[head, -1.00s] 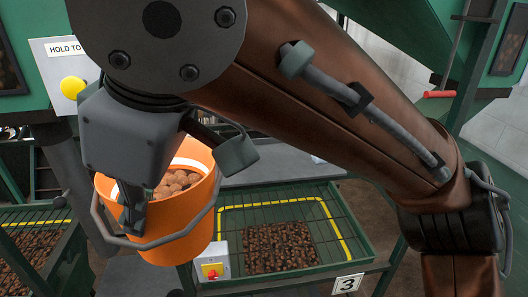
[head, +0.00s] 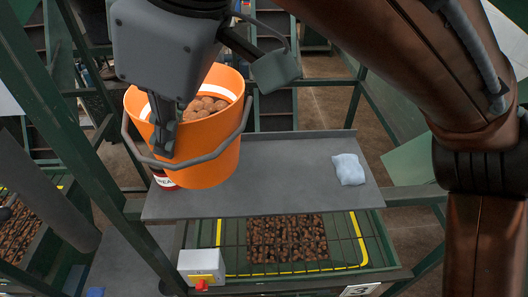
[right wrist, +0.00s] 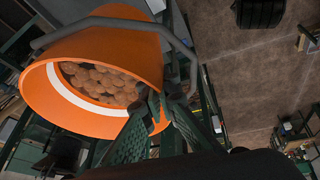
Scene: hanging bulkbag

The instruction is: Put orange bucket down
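The orange bucket (head: 212,160) is full of round brown nuts and has a white band inside its rim and a grey handle. My right gripper (head: 166,138) is at the bucket's near left wall, and one finger shows outside it. In the right wrist view the gripper (right wrist: 160,108) has its green fingers at the rim of the bucket (right wrist: 110,35), shut on its wall. The bucket appears held up, slightly tilted, over the left part of a grey shelf (head: 290,190). The gap beneath it is hard to judge. My left gripper is not in view.
A pale crumpled cloth (head: 348,169) lies on the shelf's right part. Below is a green tray (head: 345,250) of dark nuts, with a switch box (head: 202,266). The shelf's middle is clear.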

